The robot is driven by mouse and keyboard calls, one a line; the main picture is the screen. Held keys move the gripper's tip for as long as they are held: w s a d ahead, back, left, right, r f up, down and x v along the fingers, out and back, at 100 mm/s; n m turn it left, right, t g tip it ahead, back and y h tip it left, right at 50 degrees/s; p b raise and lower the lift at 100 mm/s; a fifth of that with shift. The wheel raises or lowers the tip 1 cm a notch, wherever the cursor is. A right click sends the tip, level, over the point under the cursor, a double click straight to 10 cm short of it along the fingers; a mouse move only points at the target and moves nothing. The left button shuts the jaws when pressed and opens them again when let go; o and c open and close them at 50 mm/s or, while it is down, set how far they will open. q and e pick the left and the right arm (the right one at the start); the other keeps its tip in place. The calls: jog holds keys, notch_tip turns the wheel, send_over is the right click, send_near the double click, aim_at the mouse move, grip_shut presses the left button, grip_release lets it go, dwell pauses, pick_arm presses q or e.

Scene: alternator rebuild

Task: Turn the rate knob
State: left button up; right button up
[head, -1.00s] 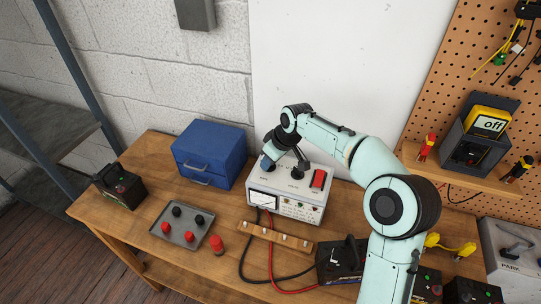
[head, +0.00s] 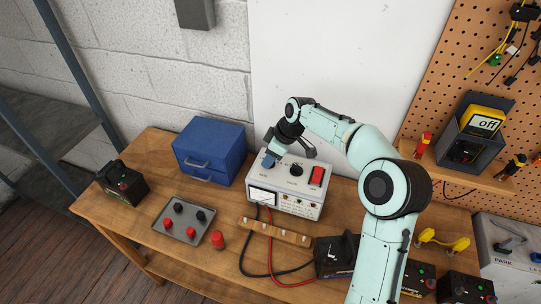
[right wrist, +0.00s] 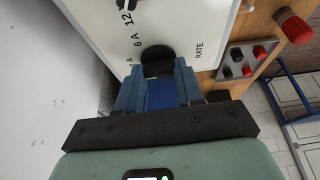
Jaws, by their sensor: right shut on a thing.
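The white charger box (head: 298,211) stands on the workbench, with a meter at its front left and dials on its sloped top. My right gripper (head: 268,162) reaches down to the left dial on that top and hides it in the head view. In the right wrist view, the black rate knob (right wrist: 157,54) shows beside the RATE label and the 6 A and 12 marks. The blue fingers of my right gripper (right wrist: 158,80) are shut on it from either side. The knob's pointer is hidden, so its setting cannot be told. My left gripper is out of view.
A blue drawer box (head: 210,150) stands left of the charger. A grey tray (head: 173,233) with red and black caps lies front left.

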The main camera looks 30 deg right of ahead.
jog(key=o, duration=1)
jog(key=shift+o, duration=0.2)
jog(key=v, duration=1.3)
jog(key=shift+r+p, duration=0.2)
jog(key=shift+p, duration=0.25)
